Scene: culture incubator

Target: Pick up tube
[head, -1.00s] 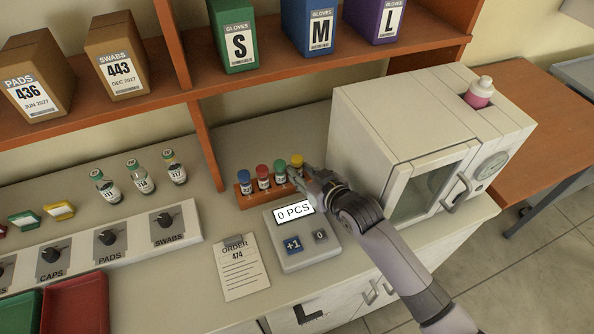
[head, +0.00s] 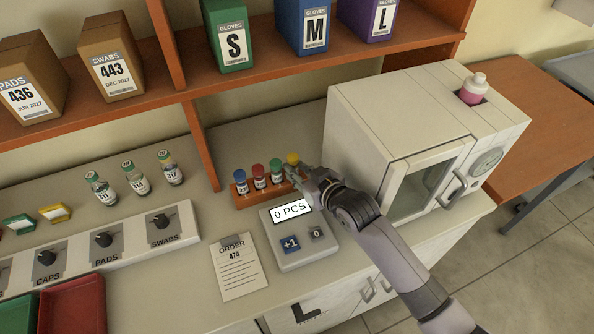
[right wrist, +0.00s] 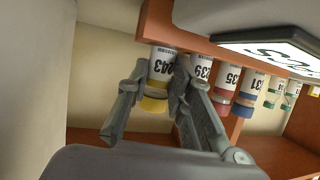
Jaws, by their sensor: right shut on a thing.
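An orange-brown rack (head: 239,201) on the counter holds a row of upright tubes: a blue-capped tube (head: 241,181), a red-capped tube (head: 259,177), a green-capped tube (head: 276,171) and a yellow-capped tube (head: 293,159) at the right end. My right gripper (head: 297,175) is shut on the yellow-capped tube, which sits in line with the others in the rack. In the right wrist view, upside down, the fingers (right wrist: 158,88) flank this tube (right wrist: 160,68), labelled 243. One finger hides much of the neighbouring tube 239 (right wrist: 201,68). My left gripper is not in view.
A white incubator (head: 362,130) is close on the right.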

